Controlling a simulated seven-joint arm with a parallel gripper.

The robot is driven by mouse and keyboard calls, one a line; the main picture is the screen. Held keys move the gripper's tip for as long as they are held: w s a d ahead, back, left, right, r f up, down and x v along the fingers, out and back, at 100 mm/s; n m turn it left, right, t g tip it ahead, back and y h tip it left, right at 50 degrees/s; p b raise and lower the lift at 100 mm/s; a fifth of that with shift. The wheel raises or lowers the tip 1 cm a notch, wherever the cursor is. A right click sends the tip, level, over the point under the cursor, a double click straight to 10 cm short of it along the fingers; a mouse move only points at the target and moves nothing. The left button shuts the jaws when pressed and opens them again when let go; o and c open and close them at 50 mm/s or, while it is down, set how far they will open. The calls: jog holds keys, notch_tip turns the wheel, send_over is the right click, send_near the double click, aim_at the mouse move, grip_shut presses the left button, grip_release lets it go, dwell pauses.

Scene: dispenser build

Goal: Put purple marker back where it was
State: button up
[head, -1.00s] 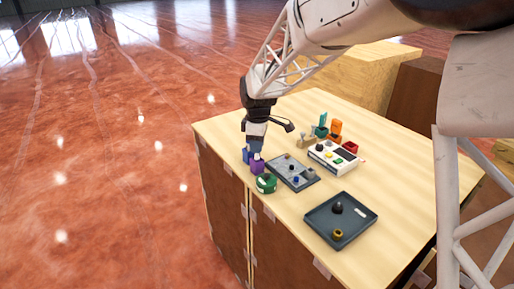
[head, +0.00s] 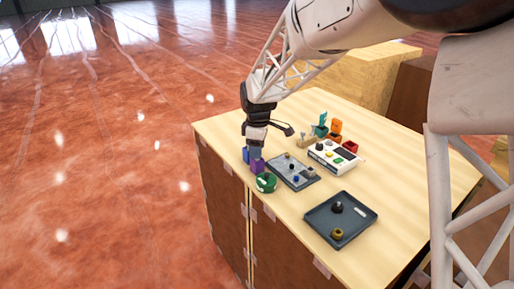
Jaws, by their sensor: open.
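The purple piece (head: 257,167), which I take to be the purple marker, stands near the left edge of the wooden table top (head: 405,172). My gripper (head: 254,153) points down right above it, with its fingers at or around its top. The fingers are open, but the view is too small to tell whether they touch it. A blue piece (head: 246,156) shows just to the left of the fingers. A green round piece (head: 266,183) stands close in front of the purple one.
A grey tray (head: 283,175) with small knobs lies just right of the gripper. A white panel with buttons (head: 322,160) and teal, orange and red pieces are farther back. A dark tray (head: 318,224) holding small pieces lies at front right. Bare table surrounds it.

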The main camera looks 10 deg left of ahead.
jog(key=shift+r, duration=0.1)
notch_tip(320, 180, up, 12)
dwell(0.8)
jog(key=shift+d, duration=0.1)
dwell(0.5)
jog(key=shift+d, duration=0.1)
jog(key=s+d+r+m+t, duration=0.15)
jog(key=s+d+m, duration=0.35)
jog(key=s+d, duration=0.5)
jog(key=s+d+r+m, duration=0.2)
jog(key=s+d+m, duration=0.3)
jog(key=s+d, duration=0.45)
jog(key=s+d+f+m, duration=0.3)
jog(key=s+d, duration=0.3)
jog(key=s, duration=0.2)
jog(key=s+d+f+m+t, duration=0.1)
jog(key=s+d+f+m, duration=0.2)
jog(key=s, duration=0.6)
jog(key=d+m, duration=0.2)
jog(key=d, duration=0.1)
jog(key=shift+s, duration=0.2)
